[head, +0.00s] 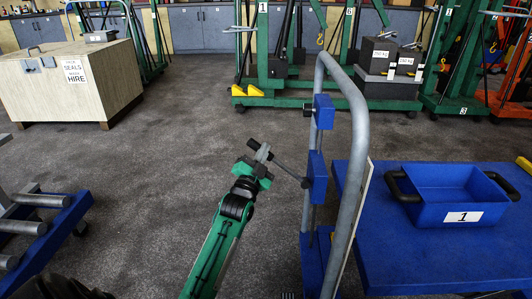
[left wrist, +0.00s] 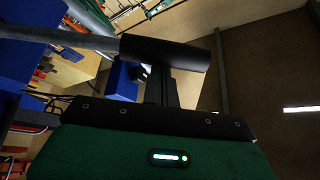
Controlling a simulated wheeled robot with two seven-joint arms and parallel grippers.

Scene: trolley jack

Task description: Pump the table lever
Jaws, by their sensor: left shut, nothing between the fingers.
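The table lever (head: 290,172) is a thin grey rod sticking out to the left from a blue bracket on the trolley table's grey handle frame (head: 355,130). It ends in a black grip (head: 254,144). My left gripper (head: 262,154) is at the grip end of the lever, shut with nothing between its fingers. In the left wrist view the black grip (left wrist: 165,52) lies across the fingertips, with the grey rod running off to the left. I cannot tell whether the fingers touch the grip. The blue trolley table (head: 420,262) is at the right. My right gripper is not in view.
A blue bin (head: 450,190) labelled 1, with black handles, sits on the table. A blue rack with grey rollers (head: 30,228) stands at the left, a wooden crate (head: 75,90) behind it. Green hoists (head: 280,100) line the back. The carpet between is clear.

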